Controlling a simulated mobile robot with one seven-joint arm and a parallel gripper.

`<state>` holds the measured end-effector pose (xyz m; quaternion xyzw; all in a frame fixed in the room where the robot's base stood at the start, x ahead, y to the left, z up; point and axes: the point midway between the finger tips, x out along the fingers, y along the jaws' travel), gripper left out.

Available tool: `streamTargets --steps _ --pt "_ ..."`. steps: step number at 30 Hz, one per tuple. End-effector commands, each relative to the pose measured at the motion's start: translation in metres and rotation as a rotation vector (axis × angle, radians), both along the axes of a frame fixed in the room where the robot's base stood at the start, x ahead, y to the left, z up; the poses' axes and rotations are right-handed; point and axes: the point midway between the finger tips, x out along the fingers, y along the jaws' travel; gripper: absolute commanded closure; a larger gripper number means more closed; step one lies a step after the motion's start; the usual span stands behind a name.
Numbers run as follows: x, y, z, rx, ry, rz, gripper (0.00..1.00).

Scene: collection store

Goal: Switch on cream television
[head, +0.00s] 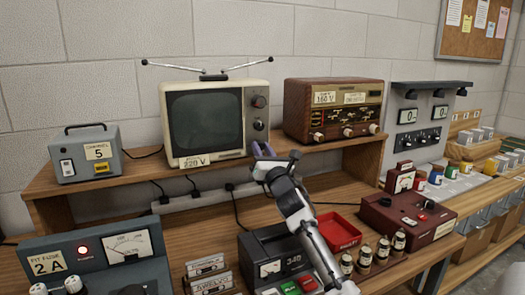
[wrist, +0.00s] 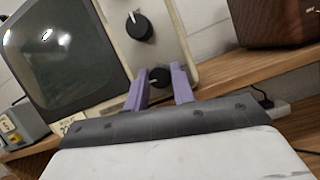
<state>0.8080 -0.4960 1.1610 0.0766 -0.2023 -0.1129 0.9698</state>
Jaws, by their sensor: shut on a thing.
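The cream television (head: 204,120) stands on the raised wooden shelf, its screen dark grey. A card on its lower front reads 220 V. The wrist view shows the upper knob (wrist: 138,25) clear and the lower knob (wrist: 154,77) between my purple fingers. My gripper (head: 262,149) reaches up from the front right to the panel. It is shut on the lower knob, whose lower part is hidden.
A rabbit-ear antenna tops the television.

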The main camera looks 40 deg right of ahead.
Motion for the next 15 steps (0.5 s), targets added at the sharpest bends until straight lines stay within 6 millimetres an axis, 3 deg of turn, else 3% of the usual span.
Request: streamTargets --steps 15 --pt "0.0007 0.0020 -0.0023 0.158 -0.041 0.002 0.98"
